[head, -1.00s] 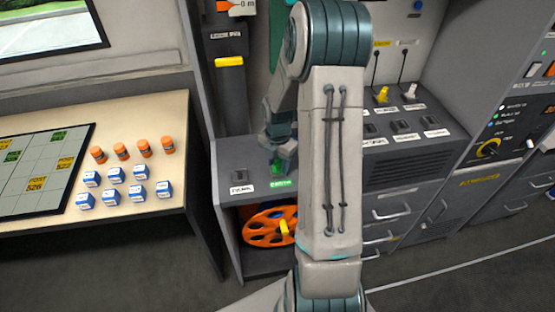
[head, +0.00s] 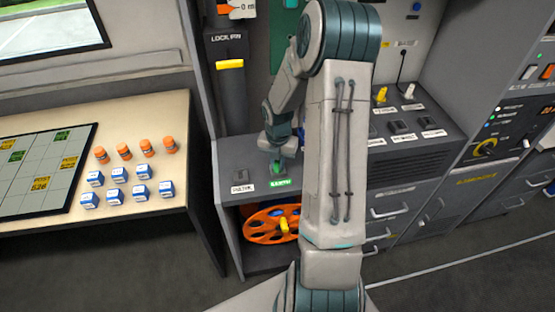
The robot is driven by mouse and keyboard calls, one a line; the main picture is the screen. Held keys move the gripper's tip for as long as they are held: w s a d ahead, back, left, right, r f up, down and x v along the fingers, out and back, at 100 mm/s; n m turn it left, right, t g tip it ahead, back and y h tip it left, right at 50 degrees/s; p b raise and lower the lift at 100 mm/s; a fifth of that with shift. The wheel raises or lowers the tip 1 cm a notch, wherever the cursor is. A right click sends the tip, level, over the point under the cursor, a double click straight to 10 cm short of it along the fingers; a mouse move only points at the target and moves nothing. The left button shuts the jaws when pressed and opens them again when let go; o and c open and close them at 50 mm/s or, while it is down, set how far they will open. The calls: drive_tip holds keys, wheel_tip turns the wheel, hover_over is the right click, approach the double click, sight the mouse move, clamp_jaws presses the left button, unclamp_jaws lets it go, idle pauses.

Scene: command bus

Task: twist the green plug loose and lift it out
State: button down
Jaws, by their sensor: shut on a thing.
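The green plug (head: 277,167) sits low on the grey console top, just behind a green label (head: 281,183) at the front edge. My gripper (head: 277,157) points down over the plug and is shut on it. Only a small green part shows below the fingers. The picture is too small to tell how far the plug is turned or whether it is still seated in its socket. My arm hides the console just right of the plug.
A black socket (head: 240,176) is left of the plug. Yellow (head: 381,94) and white (head: 408,91) plugs stand at the right. An orange reel (head: 272,226) sits on the shelf below. A table (head: 196,120) at left holds orange bottles and blue boxes.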

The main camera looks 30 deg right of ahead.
idle(0.3)
drive_tip(key=shift+r+n+p, duration=0.15)
drive_tip(key=shift+n+p, duration=1.1)
drive_tip(key=shift+n, duration=0.15)
drive_tip(key=shift+n+p, duration=0.35)
drive_tip(key=shift+n, duration=0.25)
drive_tip(key=shift+n+p, duration=0.7)
drive_tip(key=shift+p, duration=0.1)
drive_tip(key=shift+n, duration=0.3)
drive_tip(key=shift+r+p, duration=0.9)
drive_tip(key=shift+p, duration=0.35)
drive_tip(key=shift+r+p, duration=3)
drive_tip(key=shift+p, duration=0.2)
